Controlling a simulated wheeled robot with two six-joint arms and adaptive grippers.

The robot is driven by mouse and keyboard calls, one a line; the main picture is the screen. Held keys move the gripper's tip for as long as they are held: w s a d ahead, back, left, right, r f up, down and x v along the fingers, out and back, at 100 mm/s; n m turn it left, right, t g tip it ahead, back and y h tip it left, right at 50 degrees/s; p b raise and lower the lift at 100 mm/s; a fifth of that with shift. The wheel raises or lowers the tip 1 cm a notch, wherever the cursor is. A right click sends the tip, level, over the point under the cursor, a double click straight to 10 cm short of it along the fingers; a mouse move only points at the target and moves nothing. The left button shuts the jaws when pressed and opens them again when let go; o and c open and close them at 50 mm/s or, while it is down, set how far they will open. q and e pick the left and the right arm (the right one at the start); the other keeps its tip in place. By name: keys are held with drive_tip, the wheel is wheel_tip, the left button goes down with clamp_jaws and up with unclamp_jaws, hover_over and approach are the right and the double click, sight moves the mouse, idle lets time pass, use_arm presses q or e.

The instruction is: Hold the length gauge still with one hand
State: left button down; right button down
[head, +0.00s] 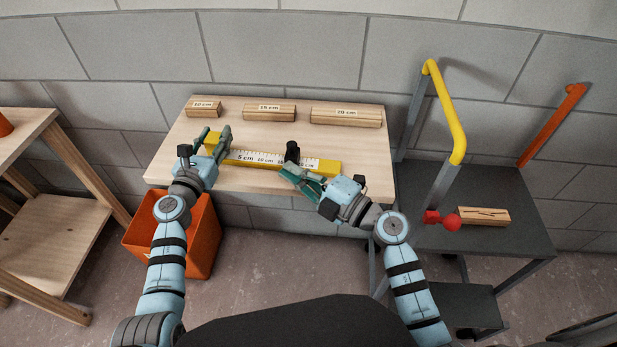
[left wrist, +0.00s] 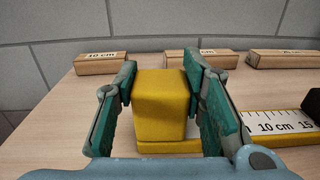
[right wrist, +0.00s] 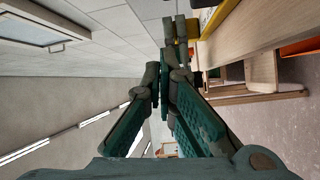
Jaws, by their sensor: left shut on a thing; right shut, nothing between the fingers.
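The length gauge (head: 262,160) is a yellow bar with a white centimetre scale, lying along the front of the wooden table. A black knob (head: 292,150) stands on it towards its right part. My left gripper (head: 214,146) is shut on the yellow block at the gauge's left end; the left wrist view shows this block (left wrist: 160,95) between the two fingers. My right gripper (head: 292,174) is shut and empty, close to the gauge's front edge near the knob; I cannot tell whether it touches. Its closed fingers also show in the right wrist view (right wrist: 168,75).
Wooden battens marked 10 cm (head: 203,108), 15 cm (head: 269,113) and apparently 20 cm (head: 345,118) lie along the table's back. An orange bin (head: 203,245) stands below. At right, a dark cart (head: 515,238) holds a red object (head: 450,220) and a wooden piece (head: 484,216).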

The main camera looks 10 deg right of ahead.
use_arm(q)
drive_tip(key=shift+d, duration=0.15)
use_arm(e)
drive_tip(key=v, duration=0.4)
drive_tip(key=shift+s+d, duration=0.1)
drive_tip(key=shift+d, duration=0.1)
use_arm(q)
drive_tip(key=c, duration=1.4)
unclamp_jaws()
drive_tip(key=o, duration=0.4)
drive_tip(key=shift+o, duration=0.2)
drive_tip(key=v, duration=1.2)
drive_tip(key=shift+f, duration=0.1)
